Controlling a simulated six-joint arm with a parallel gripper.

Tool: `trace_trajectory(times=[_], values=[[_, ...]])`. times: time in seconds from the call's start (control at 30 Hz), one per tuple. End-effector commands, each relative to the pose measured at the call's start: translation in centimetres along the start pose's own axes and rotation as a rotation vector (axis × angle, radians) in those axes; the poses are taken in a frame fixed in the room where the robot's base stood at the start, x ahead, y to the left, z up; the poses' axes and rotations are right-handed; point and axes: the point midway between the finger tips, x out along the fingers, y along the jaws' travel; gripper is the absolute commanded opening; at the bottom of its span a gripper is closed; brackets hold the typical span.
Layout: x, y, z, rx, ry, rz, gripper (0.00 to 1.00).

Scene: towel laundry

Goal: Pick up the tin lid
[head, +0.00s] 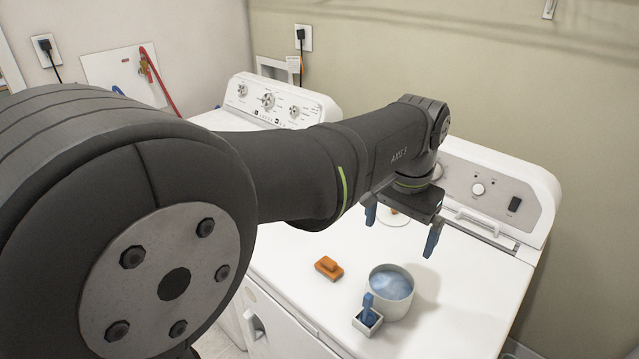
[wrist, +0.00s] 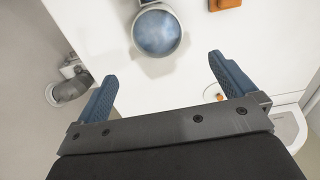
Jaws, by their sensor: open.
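A flat white round lid with a small orange-brown knob (head: 399,221), which looks like the tin lid, lies on the white dryer-like top. In the head view it shows between and behind my fingers, partly hidden. In the wrist view the lid (wrist: 210,91) is beside the right finger, partly covered by it. My gripper (head: 401,227) points down with its blue fingers spread wide and nothing between them. It hangs above the machine top; its exact height over the lid is hard to tell. The fingers also show in the wrist view (wrist: 163,68).
A grey pot with bluish contents (head: 391,308) stands nearer the front, with a small white holder (head: 367,326) and blue-handled item beside it. An orange block-like item (head: 328,269) lies to their left. The control panel (head: 500,190) rises along the back edge.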

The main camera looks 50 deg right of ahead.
Motion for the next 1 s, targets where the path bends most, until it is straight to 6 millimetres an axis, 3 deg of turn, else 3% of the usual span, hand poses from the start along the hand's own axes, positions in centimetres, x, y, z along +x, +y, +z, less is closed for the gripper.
trace_trajectory(times=[0.3,0.43,0.67,1.0], values=[[2.2,-6.6,-13.0,-0.237,0.242,-0.058,1.00],[3.0,-9.3,-17.3,-0.319,0.334,-0.071,1.00],[4.1,-11.2,-20.1,-0.372,0.396,-0.078,1.00],[10.5,-12.1,-22.5,-0.371,0.394,-0.077,1.00]])
